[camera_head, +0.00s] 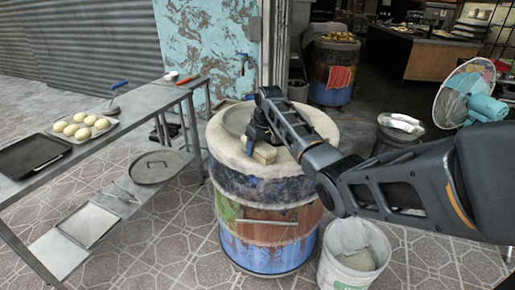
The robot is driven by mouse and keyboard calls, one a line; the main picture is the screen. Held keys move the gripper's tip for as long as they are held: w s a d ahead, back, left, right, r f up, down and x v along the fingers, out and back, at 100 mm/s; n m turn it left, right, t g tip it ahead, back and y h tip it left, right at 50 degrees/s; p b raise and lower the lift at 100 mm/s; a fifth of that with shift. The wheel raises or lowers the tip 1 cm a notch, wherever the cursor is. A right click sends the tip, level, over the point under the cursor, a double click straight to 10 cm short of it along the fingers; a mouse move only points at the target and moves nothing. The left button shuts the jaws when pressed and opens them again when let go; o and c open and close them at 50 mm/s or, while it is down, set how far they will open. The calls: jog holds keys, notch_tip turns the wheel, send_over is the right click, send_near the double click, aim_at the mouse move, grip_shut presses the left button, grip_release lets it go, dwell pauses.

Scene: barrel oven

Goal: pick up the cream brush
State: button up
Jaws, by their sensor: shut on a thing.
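The cream brush (264,154) shows as a small pale block at the front rim of the barrel oven's top. My gripper (258,145) reaches down over the barrel from the right and is shut on the brush. My arm and the gripper body hide part of the brush and the fingertips. I cannot tell whether the brush still touches the barrel top.
A metal table (150,104) at left bears a tray of dough balls (82,127) and a dark tray (28,154). A white bucket (352,262) stands front right, a fan (468,92) behind.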

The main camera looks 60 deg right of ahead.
notch_tip(320, 180, up, 4)
jog(key=shift+w+b, duration=0.1)
jog(key=shift+b, duration=0.2)
jog(key=s+d+r+b, duration=0.1)
jog(key=s+d+r, duration=0.5)
jog(key=s, duration=0.4)
jog(key=shift+r, duration=0.45)
jog(key=shift+d, duration=0.1)
jog(key=o, duration=0.7)
jog(key=shift+c, duration=0.2)
jog(key=c, duration=0.3)
jog(key=shift+c, duration=0.2)
